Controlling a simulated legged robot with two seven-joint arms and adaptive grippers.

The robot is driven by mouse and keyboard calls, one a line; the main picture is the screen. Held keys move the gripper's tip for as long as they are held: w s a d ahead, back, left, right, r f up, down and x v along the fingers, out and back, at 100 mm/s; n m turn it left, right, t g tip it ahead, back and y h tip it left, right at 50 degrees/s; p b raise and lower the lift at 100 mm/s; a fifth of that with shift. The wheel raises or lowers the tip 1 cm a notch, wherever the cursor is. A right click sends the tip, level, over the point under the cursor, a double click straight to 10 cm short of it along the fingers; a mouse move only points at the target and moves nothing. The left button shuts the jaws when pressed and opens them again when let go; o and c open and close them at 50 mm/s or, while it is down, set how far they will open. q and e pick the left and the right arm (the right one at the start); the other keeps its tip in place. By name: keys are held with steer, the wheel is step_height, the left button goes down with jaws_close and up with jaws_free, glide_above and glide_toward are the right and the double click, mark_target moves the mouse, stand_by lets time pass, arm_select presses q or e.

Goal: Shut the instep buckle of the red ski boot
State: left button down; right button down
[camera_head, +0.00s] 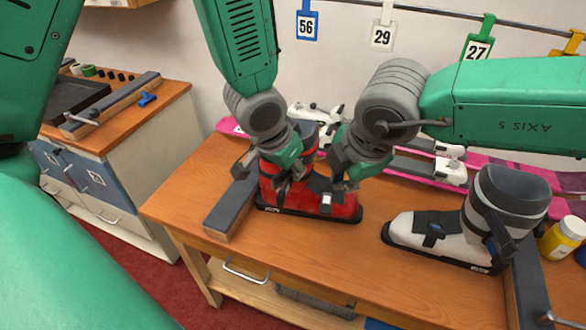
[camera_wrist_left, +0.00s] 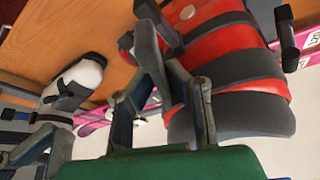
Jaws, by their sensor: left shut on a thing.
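The red ski boot (camera_head: 345,208) stands upright on the bench, its toe pointing right, its dark cuff partly hidden behind my grippers. In the left wrist view the boot's red and black shell (camera_wrist_left: 225,45) fills the right, beside the fingers (camera_wrist_left: 153,60). My right gripper (camera_head: 340,180) is just above the instep; its fingertips are too unclear to read.
A white-and-grey boot (camera_head: 405,228) stands to the right, near a dark padded block (camera_head: 527,285) and a yellow jar (camera_head: 562,238). Another dark block (camera_head: 231,205) lies left of the red boot. Pink skis (camera_head: 480,160) lie behind. The bench front is clear.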

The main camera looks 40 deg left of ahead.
steer(key=shift+s+d+r, duration=0.1)
steer(key=shift+d+r, duration=0.05)
steer(key=shift+r, duration=0.25)
arm_select(q)
steer(key=c, duration=1.5)
jaws_free()
steer(key=shift+a, duration=0.1)
steer(key=shift+s+r, duration=0.1)
steer(key=shift+r, duration=0.45)
steer(key=v, duration=1)
steer(key=shift+s+a+r, duration=0.15)
steer(key=shift+s+r, duration=0.1)
